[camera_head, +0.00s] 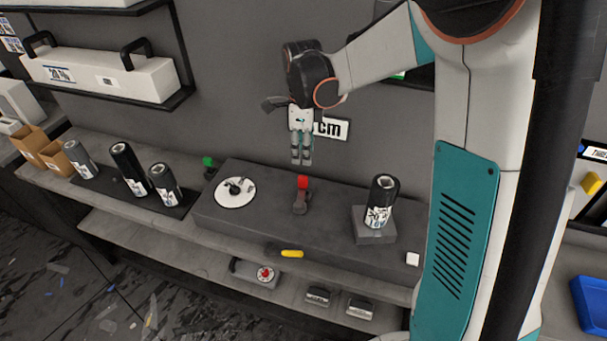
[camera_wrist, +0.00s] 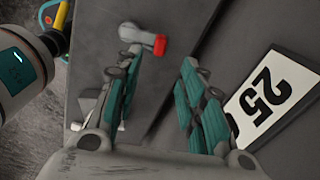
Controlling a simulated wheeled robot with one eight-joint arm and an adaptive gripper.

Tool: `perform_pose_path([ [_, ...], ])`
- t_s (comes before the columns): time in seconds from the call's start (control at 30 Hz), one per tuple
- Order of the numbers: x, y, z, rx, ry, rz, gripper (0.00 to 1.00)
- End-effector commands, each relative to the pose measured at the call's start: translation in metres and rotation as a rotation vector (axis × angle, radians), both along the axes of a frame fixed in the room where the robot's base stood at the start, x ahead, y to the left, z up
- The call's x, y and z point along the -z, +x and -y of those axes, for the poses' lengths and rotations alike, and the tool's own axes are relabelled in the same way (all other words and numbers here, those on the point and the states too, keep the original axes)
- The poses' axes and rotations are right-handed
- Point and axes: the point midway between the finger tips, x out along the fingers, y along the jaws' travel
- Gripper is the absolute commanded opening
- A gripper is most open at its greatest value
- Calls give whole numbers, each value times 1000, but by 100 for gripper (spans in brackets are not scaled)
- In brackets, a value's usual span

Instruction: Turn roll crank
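A small crank with a red grip (camera_head: 302,182) and a grey base stands on the dark raised bench block, near its middle. In the wrist view the same red grip (camera_wrist: 159,45) sits on a grey arm beyond my fingertips. My gripper (camera_head: 301,160) hangs above and just behind the crank, pointing down, apart from it. In the wrist view my gripper (camera_wrist: 160,75) has its two teal-padded fingers spread, with nothing between them. A white disc (camera_head: 236,192) with a dark handle piece lies left of the crank. A black film roll (camera_head: 381,200) stands upright on a grey block to the right.
Several dark rolls (camera_head: 127,168) stand on a mat at left. A green knob (camera_head: 208,161) is near the block's left end. A yellow-handled tool (camera_head: 291,253) lies at the front edge. A number sign (camera_head: 331,129) is on the wall behind my gripper. A shelf (camera_head: 180,97) juts out upper left.

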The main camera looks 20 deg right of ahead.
Motion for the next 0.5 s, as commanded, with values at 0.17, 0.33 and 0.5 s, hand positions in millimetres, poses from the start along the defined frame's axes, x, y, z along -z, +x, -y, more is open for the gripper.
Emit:
perform_pose_path([
  [0.17, 39, 1, 0, 0, -1, 0, 37],
  [0.33, 71, 1, 0, 0, -1, 0, 37],
  [0.5, 95, 1, 0, 0, -1, 0, 37],
])
